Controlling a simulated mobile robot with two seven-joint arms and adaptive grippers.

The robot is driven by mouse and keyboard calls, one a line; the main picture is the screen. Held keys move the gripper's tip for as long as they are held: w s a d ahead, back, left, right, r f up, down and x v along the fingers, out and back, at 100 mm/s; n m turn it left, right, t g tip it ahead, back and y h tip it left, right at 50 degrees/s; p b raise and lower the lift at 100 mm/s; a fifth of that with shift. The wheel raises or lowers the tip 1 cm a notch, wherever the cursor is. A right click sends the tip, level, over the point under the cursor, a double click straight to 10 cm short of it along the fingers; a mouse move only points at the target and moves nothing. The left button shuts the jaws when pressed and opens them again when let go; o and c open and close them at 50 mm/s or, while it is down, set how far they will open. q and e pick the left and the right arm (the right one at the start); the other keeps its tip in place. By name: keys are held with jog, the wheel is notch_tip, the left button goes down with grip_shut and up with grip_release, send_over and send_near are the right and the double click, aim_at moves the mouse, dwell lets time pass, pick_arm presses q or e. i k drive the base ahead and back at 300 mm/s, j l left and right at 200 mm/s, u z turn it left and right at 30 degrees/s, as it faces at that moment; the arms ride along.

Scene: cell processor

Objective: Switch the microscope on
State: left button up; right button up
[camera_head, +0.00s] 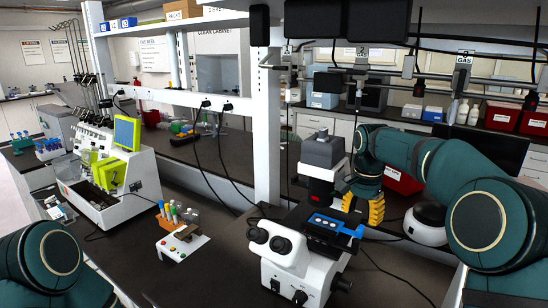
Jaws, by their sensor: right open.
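The microscope (289,270) stands on the dark bench at the lower middle, with a white base and two eyepieces toward the front left. Its dark grey and black upper part rises behind, and a blue holder (334,225) lies on its stage. Small dark knobs or controls show low on the base; I cannot tell which one is the power switch or whether it is on. My right gripper (364,204), with yellow fingers, is open, pointing down just right of the microscope's upper part, behind the stage. It appears empty. My left arm shows at the lower left; its gripper is out of view.
A tube rack (177,217) and a white button box (182,246) stand left of the microscope. A white round device (427,224) is close on the right, with a red bin (403,181) behind. A white shelf post (266,130) rises behind. Cables cross the bench.

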aim_at(274, 287)
jog(key=k+j, duration=0.25)
jog(key=k, duration=0.2)
jog(key=k+j, duration=0.3)
jog(key=k, duration=0.1)
